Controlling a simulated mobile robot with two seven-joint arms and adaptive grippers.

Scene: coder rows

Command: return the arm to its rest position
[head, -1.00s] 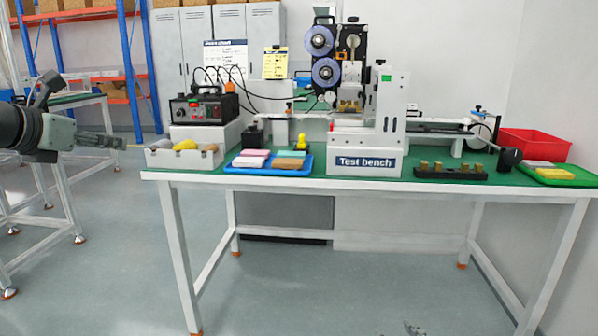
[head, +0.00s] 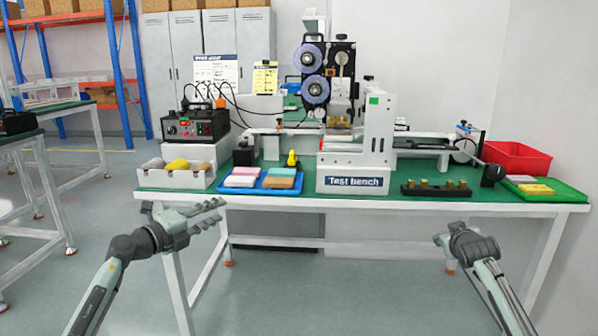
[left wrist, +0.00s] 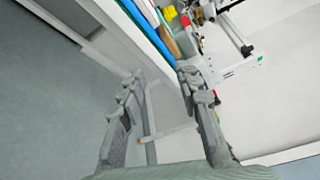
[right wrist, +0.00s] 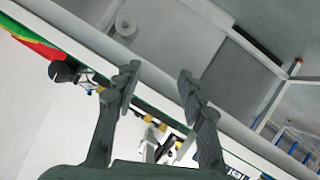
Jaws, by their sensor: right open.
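My left gripper (head: 212,213) reaches in from the lower left of the head view, in front of the bench's front left corner. Its fingers stand apart with nothing between them, as the left wrist view (left wrist: 158,85) also shows. My right gripper (head: 447,238) is at the lower right of the head view, in front of the bench's front edge. In the right wrist view (right wrist: 158,80) its fingers are spread and empty. Neither gripper appears to touch the bench.
The green-topped bench (head: 408,206) carries a grey bin (head: 170,181), a blue tray (head: 240,190), the test bench machine (head: 352,183), a black block with brass pieces (head: 436,189), a green tray (head: 560,192) and a red bin (head: 517,158). The floor between my arms looks clear.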

